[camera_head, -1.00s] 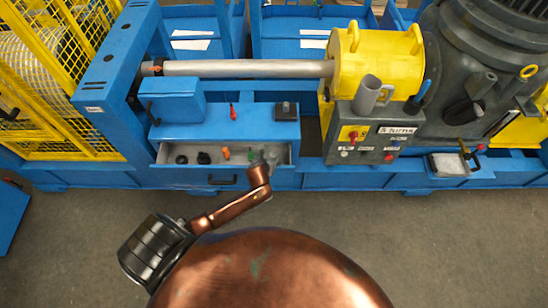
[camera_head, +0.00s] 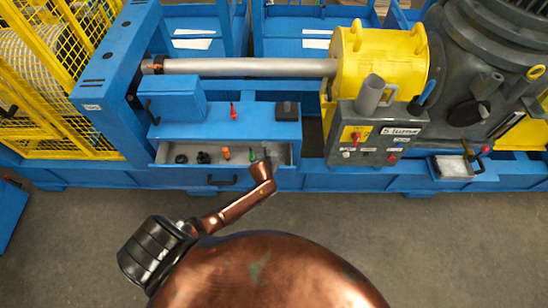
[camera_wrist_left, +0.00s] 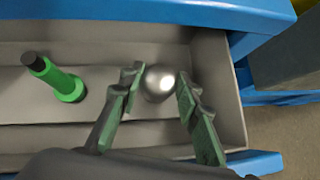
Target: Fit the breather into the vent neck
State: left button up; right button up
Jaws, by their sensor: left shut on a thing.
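My left gripper (camera_head: 267,155) reaches into the right end of the open drawer (camera_head: 170,147). In the left wrist view, its green-padded fingers (camera_wrist_left: 156,88) stand on both sides of a shiny silver round-topped piece (camera_wrist_left: 159,82), which looks like the breather. The gripper is shut on it, over the drawer floor. Whether the piece touches the floor cannot be told. The lower part of the piece is hidden. My right gripper is not in view.
A green piece with a black end (camera_wrist_left: 58,80) lies left of the fingers. An orange piece (camera_head: 226,153) and black parts (camera_head: 203,158) are farther left in the drawer. The drawer walls are close around the gripper. The control panel (camera_head: 378,135) stands to the right.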

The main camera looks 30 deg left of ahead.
pick_arm(q)
jog(key=c, duration=0.5)
jog(key=shift+r, duration=0.1)
jog(key=shift+c, duration=0.2)
